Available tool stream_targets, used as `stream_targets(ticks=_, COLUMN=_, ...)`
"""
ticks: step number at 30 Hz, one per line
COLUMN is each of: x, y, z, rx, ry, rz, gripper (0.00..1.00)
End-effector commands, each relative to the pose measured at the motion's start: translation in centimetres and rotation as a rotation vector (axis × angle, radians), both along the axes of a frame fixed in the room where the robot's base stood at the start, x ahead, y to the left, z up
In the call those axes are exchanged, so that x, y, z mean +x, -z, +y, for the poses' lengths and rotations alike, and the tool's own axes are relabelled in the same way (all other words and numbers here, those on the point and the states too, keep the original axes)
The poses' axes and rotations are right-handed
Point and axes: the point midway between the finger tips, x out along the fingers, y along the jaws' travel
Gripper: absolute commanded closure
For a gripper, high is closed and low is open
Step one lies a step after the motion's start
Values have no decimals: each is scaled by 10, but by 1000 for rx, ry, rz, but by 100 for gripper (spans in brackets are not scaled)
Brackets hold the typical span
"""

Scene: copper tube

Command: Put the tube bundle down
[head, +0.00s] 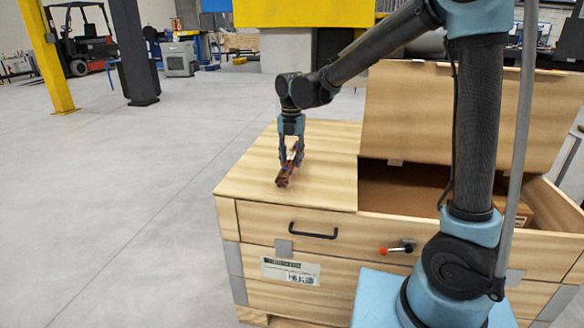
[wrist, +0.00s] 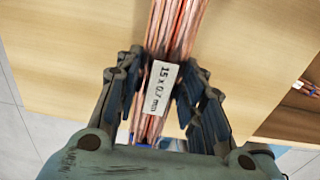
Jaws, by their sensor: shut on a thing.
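The copper tube bundle (head: 283,178) is at my gripper (head: 292,156) over the left part of the wooden crate's top (head: 330,150). In the wrist view the bundle (wrist: 175,30) runs lengthwise between the fingers of my gripper (wrist: 165,98), which is shut on it. A white label (wrist: 157,88) reading "15 x 0.7 mm" lies on the bundle between the fingers. The bundle is close to the wooden top; I cannot tell whether it touches it.
The crate's right compartment (head: 400,188) is open, with a raised wooden lid (head: 450,110) behind it. A black handle (head: 313,231) and a red-tipped item (head: 397,248) are on the front. The top around the bundle is clear. Something coppery (wrist: 306,88) shows at the wrist view's right edge.

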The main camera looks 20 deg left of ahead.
Motion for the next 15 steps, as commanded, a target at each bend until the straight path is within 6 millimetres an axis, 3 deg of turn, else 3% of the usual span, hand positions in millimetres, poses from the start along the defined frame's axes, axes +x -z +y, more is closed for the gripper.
stream_targets(ticks=7, x=0, y=31, z=0, rx=0, ry=1, rz=0, gripper=100)
stream_targets(ticks=15, x=0, y=34, z=0, rx=0, ry=1, rz=0, gripper=100)
